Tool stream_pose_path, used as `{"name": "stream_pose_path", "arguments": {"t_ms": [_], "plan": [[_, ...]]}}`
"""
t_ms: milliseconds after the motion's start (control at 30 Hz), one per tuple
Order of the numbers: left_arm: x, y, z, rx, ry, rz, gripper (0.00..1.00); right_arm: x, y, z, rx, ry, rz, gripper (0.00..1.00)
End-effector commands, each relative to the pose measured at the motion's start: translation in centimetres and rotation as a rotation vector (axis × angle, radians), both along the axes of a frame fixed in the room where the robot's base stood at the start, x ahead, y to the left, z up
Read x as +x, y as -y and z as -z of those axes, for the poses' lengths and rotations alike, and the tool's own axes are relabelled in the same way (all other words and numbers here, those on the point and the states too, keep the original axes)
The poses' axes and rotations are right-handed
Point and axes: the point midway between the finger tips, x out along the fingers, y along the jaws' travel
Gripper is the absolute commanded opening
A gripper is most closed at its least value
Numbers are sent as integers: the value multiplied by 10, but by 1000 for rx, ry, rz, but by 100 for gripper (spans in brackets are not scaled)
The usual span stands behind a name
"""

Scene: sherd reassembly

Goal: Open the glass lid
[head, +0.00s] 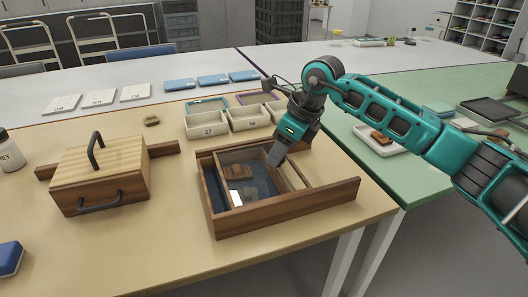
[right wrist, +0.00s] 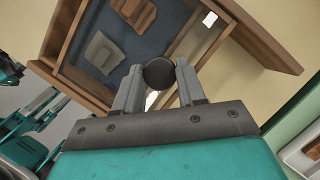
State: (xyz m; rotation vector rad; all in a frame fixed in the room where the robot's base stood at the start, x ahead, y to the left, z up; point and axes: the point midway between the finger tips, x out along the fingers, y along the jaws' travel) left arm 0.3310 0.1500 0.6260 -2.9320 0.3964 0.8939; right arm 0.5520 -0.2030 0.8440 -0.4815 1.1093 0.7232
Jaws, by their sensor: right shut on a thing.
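A wooden case (head: 285,217) with a glass lid (head: 255,172) stands on the near table. Through the glass I see a dark blue lining and brown sherds (head: 238,171). My right gripper (head: 275,157) reaches down to the lid from the back right. In the right wrist view its two fingers (right wrist: 158,76) are shut on a round dark knob (right wrist: 158,72), with sherds (right wrist: 103,50) beyond it. The fingers hide the knob in the head view. I cannot tell exactly how far the lid covers the case. My left gripper is not in view.
A wooden box with a dark handle (head: 100,185) stands left of the case. Pale numbered bins (head: 207,128) stand behind it. A white tray (head: 378,142) lies on the green table to the right. Bare tabletop lies in front of the case.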

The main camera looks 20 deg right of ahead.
Motion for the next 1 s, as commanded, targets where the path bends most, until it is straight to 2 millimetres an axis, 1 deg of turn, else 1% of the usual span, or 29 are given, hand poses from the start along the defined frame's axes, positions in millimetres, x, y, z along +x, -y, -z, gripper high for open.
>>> {"name": "stream_pose_path", "arguments": {"t_ms": [33,100,200,300,433,700,733,900,1000], "plan": [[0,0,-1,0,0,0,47,1,20,0,-5,1,12,0],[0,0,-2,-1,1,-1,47,2,41,-1,-5,1,11,0],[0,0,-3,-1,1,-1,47,3,65,-1,-5,0,10,0],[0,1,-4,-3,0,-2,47,3,81,-1,-2,1,7,0],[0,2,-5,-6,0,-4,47,3,90,0,-1,3,3,0],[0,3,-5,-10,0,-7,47,3,90,0,0,3,1,0],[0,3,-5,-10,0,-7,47,3,90,0,0,3,1,41],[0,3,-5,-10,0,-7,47,3,89,0,-1,3,1,57],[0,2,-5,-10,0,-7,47,3,89,0,-1,3,1,64]]}}
